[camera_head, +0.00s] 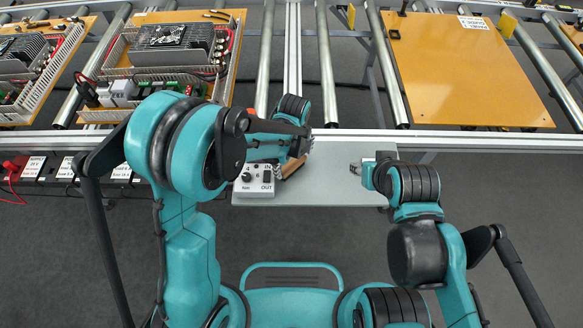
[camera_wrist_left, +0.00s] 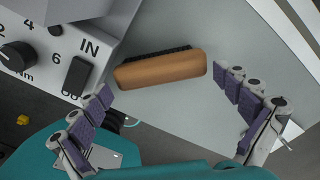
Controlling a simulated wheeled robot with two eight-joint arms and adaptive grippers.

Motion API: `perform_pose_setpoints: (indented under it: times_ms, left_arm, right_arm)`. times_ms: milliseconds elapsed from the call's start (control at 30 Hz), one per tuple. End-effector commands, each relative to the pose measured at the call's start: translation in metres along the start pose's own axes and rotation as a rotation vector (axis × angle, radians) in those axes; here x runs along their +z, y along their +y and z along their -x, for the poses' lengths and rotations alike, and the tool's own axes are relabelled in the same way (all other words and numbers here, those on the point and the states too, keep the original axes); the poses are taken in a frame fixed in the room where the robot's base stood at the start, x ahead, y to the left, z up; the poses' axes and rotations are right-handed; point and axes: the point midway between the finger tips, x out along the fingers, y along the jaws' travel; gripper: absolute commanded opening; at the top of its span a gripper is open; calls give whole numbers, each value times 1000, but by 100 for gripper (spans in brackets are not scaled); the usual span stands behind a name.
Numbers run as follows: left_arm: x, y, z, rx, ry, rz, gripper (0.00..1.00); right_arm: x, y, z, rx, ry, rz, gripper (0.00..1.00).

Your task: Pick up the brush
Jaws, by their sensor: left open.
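The brush (camera_wrist_left: 160,70) has a tan wooden back and dark bristles. It lies on a grey shelf (camera_head: 340,190), beside the white box marked IN and OUT (camera_head: 254,181). My left gripper (camera_wrist_left: 162,84) is open, with one purple-padded finger toward each end of the brush and the brush apart from both pads. In the head view the left gripper (camera_head: 290,160) is over the shelf and mostly covers the brush, whose brown edge (camera_head: 294,166) shows. My right gripper (camera_head: 368,174) is at the shelf's right end, away from the brush; its jaw opening is too small to read.
The white box (camera_wrist_left: 60,50) stands close to the brush's left end. Behind the shelf is a roller conveyor (camera_head: 330,60) with an orange board (camera_head: 465,70) at right and boards of wired components (camera_head: 170,60) at left. The middle of the shelf is clear.

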Motion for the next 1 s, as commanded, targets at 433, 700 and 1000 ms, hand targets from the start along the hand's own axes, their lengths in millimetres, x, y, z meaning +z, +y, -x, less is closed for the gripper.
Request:
perform_pose_setpoints:
  times_ms: [433, 700, 1000]
  left_arm:
    - [0, 0, -25, 0, 0, 1, 84]
    - [0, 0, -25, -1, 0, 1, 59]
    - [0, 0, -11, -1, 0, 1, 59]
  right_arm:
    - [7, 0, -9, 0, 0, 0, 40]
    - [7, 0, -10, 0, 0, 0, 40]
    - [3, 0, -4, 0, 0, 0, 40]
